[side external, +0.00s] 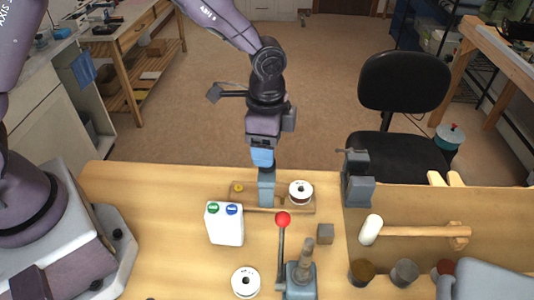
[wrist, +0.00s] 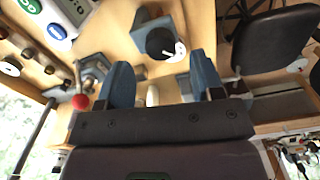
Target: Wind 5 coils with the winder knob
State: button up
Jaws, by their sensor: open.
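The winder stands on a wooden base board (side external: 282,210) with a grey-blue upright block (side external: 267,188), a white spool (side external: 300,191) on its right and a small yellow piece (side external: 238,188) on its left. In the wrist view, a dark round part (wrist: 157,43) with a small white knob-like peg (wrist: 179,51) shows ahead of my fingers; I take it to be the winder's crank. My gripper (side external: 262,164) is above the upright block in the side view. It is open and empty, with its blue fingers (wrist: 160,66) wide apart in the wrist view. Contact with the winder cannot be told.
A white box (side external: 225,226) with green and blue buttons stands in front left. A red-ball lever (side external: 283,220) rises near the board's front. A loose spool (side external: 245,282), a grey vise (side external: 359,180), a mallet (side external: 420,232) and several cups sit around. Bench at left is clear.

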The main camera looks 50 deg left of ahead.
notch_tip(320, 180, up, 9)
jog(key=shift+r, duration=0.2)
dwell(0.3)
jog(key=s+a+r+n+t, duration=0.2)
jog(key=s+a+r+n, duration=0.3)
jog(key=s, duration=0.4)
jog(key=s+a+r+n+t, duration=0.3)
jog(key=s+a+r+n, duration=0.2)
jog(key=s, duration=0.5)
jog(key=shift+s+a+r+n+t, duration=0.15)
jog(key=shift+a+r+n+t, duration=0.2)
jog(key=shift+a+r, duration=0.6)
